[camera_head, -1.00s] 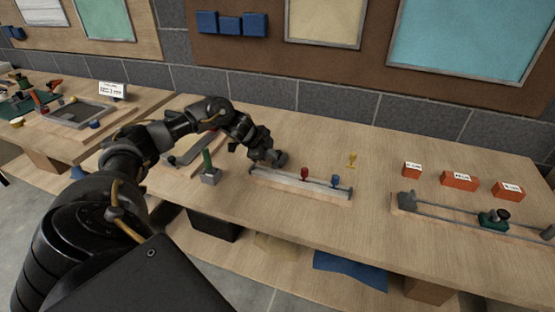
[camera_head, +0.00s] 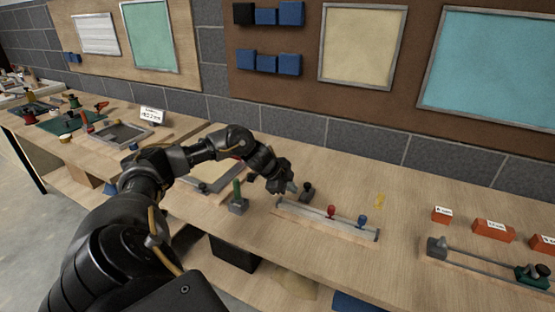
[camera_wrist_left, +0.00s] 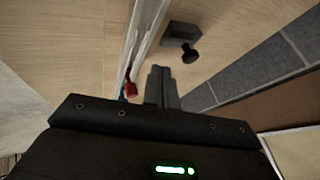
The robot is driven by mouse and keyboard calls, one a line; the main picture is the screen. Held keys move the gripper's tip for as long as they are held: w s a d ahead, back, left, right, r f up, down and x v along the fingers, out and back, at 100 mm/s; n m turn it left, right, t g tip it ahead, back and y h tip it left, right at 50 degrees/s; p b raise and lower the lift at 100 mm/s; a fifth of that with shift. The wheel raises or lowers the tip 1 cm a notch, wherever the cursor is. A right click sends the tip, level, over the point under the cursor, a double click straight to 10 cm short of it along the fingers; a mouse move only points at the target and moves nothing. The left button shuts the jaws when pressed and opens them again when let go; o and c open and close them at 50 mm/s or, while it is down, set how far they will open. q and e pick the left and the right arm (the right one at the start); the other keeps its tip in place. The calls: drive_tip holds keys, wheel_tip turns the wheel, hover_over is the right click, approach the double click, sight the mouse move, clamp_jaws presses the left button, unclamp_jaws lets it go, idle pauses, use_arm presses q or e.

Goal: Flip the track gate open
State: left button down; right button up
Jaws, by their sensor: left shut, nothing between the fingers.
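A pale track (camera_head: 300,211) on a wooden base lies along the bench, with a red knob (camera_head: 331,211) and a blue knob (camera_head: 362,220) on it. A dark block with a round knob (camera_head: 307,192) stands just behind the track's left end. I cannot tell which part is the gate. My left gripper (camera_head: 291,187) is shut and empty, just left of the dark block. In the left wrist view the shut fingers (camera_wrist_left: 161,72) lie between the track (camera_wrist_left: 138,45) and the dark block's knob (camera_wrist_left: 189,54); contact cannot be told. My right gripper is out of view.
A grey block with a green handle (camera_head: 238,203) stands left of the track. Farther right are a rod fixture (camera_head: 480,265) and orange labelled blocks (camera_head: 492,230). The wood behind the track is mostly clear.

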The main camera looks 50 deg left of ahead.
use_arm(q)
drive_tip(key=b+v, duration=0.1)
drive_tip(key=v, duration=0.4)
drive_tip(key=shift+s+r, duration=0.2)
drive_tip(key=shift+r, duration=0.15)
idle(0.3)
